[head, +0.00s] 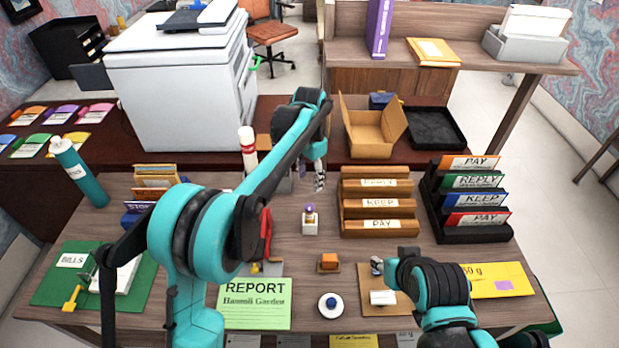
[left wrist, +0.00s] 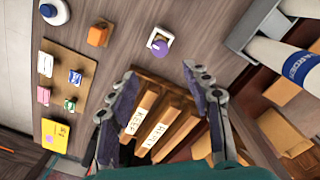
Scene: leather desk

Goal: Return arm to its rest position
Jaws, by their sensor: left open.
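My left arm reaches from the lower left across the desk in the head view. Its gripper (head: 319,180) hangs over the desk, left of the wooden rack (head: 378,204) with KEEP and PAY labels. In the left wrist view the two fingers of this gripper (left wrist: 163,82) are spread wide, with nothing between them. The wooden rack (left wrist: 160,125) shows beyond the fingers, and a small white block with a purple top (left wrist: 160,42) lies past the tips.
A black sorter (head: 472,235) stands right of the rack. An orange block (head: 329,262), a stamp board (head: 400,302) and a green REPORT sheet (head: 254,304) lie at the front. A white-capped bottle (head: 247,148) and a printer (head: 180,80) are behind.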

